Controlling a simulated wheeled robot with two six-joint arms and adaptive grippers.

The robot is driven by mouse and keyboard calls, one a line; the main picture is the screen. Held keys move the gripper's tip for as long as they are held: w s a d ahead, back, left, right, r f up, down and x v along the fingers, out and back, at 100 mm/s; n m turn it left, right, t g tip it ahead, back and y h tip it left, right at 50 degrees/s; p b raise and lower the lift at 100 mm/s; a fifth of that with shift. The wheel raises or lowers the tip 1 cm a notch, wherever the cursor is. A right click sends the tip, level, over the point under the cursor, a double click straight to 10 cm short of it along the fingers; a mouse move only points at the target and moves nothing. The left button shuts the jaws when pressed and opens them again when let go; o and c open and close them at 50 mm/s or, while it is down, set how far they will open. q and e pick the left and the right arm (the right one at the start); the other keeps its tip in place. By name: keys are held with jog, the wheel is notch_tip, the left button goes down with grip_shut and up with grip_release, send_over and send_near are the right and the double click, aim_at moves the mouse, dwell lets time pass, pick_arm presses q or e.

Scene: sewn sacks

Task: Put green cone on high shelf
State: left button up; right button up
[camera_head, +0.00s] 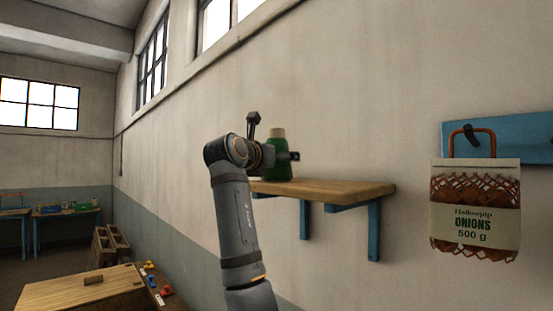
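The green cone (278,170), with a tan top, is upright at the left end of the wooden shelf (340,189). Its base looks level with the shelf board, but I cannot tell whether it rests there. My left gripper (287,156) is at the cone's upper half, with a dark fingertip showing just right of it. The wrist and the cone hide most of the fingers, so I cannot tell whether they grip it. My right gripper is not in view.
Blue brackets hold the shelf on the wall; its right part is bare. An onion sack (475,222) hangs from a blue board (515,137) at right. A wooden bench top (75,291) is lower left, with wooden crates (108,245) behind it.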

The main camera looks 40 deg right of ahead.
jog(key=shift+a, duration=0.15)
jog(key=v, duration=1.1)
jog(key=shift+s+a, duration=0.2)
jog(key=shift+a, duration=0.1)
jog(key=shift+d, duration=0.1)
